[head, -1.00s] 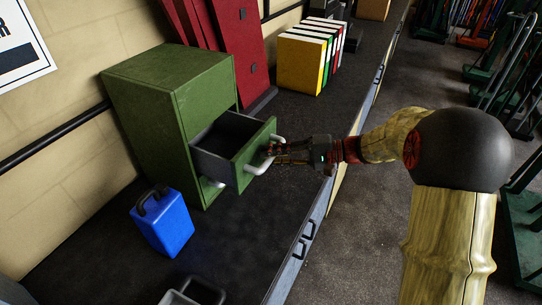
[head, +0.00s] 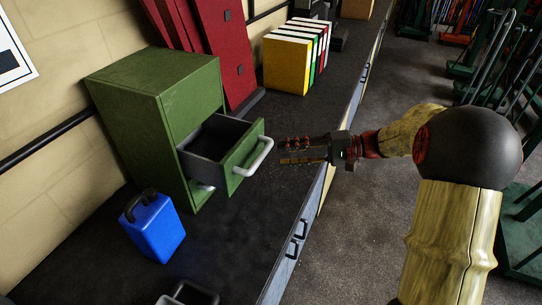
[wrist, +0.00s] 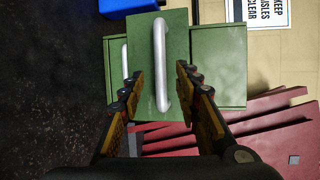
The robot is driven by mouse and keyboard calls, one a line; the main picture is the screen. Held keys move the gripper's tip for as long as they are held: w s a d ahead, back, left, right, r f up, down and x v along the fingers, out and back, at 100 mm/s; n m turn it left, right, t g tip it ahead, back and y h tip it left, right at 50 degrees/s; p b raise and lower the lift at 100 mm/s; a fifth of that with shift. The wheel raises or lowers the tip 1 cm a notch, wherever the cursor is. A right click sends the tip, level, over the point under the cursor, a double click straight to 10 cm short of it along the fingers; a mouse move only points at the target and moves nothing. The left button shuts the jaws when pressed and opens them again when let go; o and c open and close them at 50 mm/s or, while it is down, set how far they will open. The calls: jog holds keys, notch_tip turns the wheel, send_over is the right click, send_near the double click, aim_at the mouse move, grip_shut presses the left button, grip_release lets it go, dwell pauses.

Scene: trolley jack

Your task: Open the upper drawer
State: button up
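A green cabinet (head: 130,115) stands on the dark bench. Its upper drawer (head: 238,155) is pulled well out, and the grey inside shows. A white bar handle (head: 252,160) is on the drawer front; it also shows in the wrist view (wrist: 160,65). The lower drawer's handle (head: 203,190) is partly hidden, and that drawer looks shut. My gripper (head: 283,151) is to the right of the upper handle, with a gap between them. In the wrist view its two fingers (wrist: 162,88) are apart with nothing between them, facing the handle.
A blue can (head: 157,228) stands on the bench in front of the cabinet. Several binders (head: 287,65) and red panels (head: 225,50) stand behind. The bench top between the drawer and the front edge is clear.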

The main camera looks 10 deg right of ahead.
jog(key=shift+v, duration=1.9)
notch_tip(320, 180, down, 8)
jog(key=s+m+g+h, duration=0.1)
jog(key=s+m+h, duration=0.2)
jog(key=s+f+g+h, duration=0.3)
jog(key=s+h, duration=0.3)
jog(key=s, duration=0.4)
jog(key=s+a+r+n+t+h, duration=0.2)
jog(key=s+r+n+h, duration=0.1)
jog(key=s+r, duration=0.2)
jog(key=s+a+r+n+t+h, duration=0.1)
jog(key=s+r+n+t+h, duration=0.2)
jog(key=s+r, duration=0.3)
jog(key=shift+s+a+n, duration=0.35)
jog(key=shift+s+n, duration=0.05)
jog(key=shift+s, duration=0.35)
